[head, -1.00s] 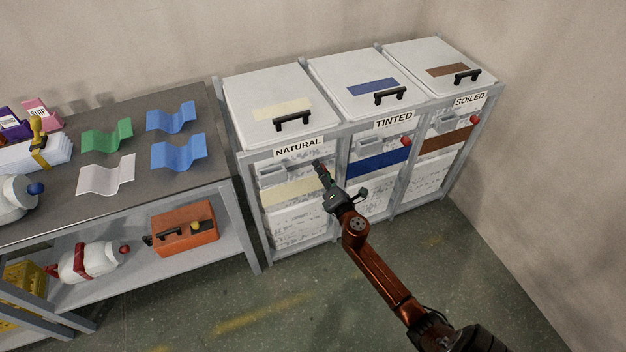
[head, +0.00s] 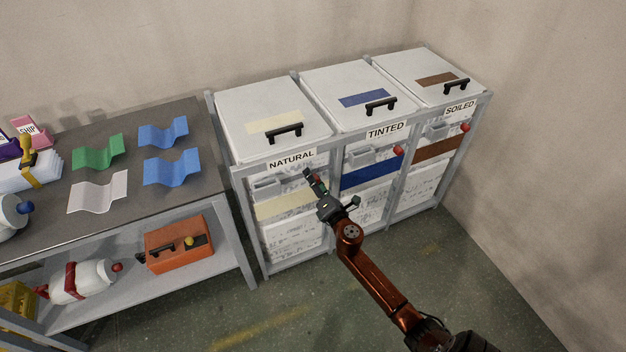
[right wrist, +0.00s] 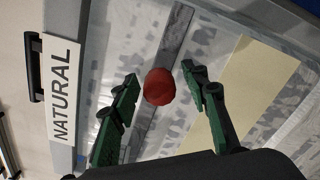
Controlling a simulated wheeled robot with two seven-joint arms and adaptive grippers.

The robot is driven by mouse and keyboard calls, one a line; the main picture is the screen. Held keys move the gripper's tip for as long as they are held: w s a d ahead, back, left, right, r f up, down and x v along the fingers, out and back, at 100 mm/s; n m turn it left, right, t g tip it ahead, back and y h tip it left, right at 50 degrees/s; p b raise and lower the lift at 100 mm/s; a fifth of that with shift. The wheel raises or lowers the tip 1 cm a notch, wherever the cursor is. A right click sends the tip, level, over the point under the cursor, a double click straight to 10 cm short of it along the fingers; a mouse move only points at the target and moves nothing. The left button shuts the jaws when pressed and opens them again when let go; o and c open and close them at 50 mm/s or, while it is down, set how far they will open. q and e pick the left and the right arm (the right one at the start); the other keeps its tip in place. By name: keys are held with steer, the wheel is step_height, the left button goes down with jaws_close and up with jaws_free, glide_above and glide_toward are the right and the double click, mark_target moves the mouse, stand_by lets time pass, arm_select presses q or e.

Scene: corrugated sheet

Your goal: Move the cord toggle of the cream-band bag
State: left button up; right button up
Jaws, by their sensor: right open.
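The cream-band bag (head: 283,205) hangs in the frame under the NATURAL label, translucent with pale grey flakes inside. Its cream band (right wrist: 249,92) also shows in the right wrist view. Its cord toggle is a red ball (right wrist: 160,87) beside a grey strip (right wrist: 168,50). My right gripper (head: 314,182) is in front of this bag's upper right part. In the right wrist view its green fingers (right wrist: 158,88) are open, one on each side of the red toggle. I cannot tell whether either finger touches it. In the head view the gripper mostly hides the toggle. My left gripper is not in view.
The blue-band bag (head: 369,172) and brown-band bag (head: 436,149) stand to the right, each with a red toggle. White lids with black handles (head: 285,131) cover the bays. A workbench (head: 130,202) with wavy sheets stands left. The floor in front is clear.

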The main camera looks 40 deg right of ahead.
steer(key=v, duration=1.2)
